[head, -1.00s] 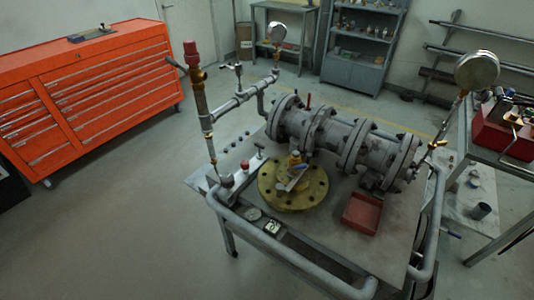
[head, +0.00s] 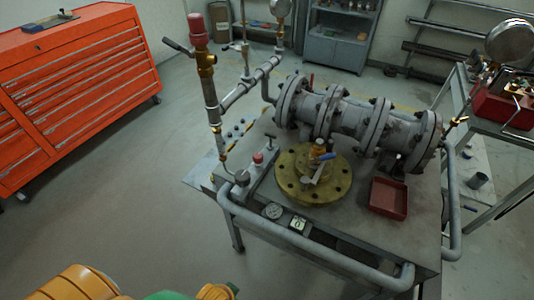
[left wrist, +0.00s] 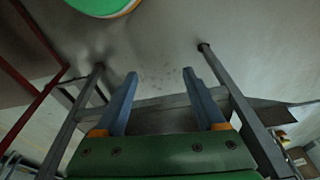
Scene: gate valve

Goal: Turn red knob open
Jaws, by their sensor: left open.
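Two red-topped parts show on the cart in the head view. A red cap (head: 196,26) tops the tall brass and grey pipe at the left, with a dark lever beside it. A small red knob (head: 258,157) stands on the grey block near the cart's left edge. A brass flange (head: 295,185) with a blue-handled lever lies right of that block. My left gripper (left wrist: 160,73) is open and empty in the left wrist view, its two blue fingers apart, with a grey metal frame around it. It is well away from both red parts. My right gripper is out of view.
The cart has a thick front rail (head: 320,252). Flanged grey pipework (head: 345,118) fills its back, and a red tray (head: 388,198) sits at its right. An orange tool cabinet (head: 85,90) stands at the left. The floor between cabinet and cart is clear.

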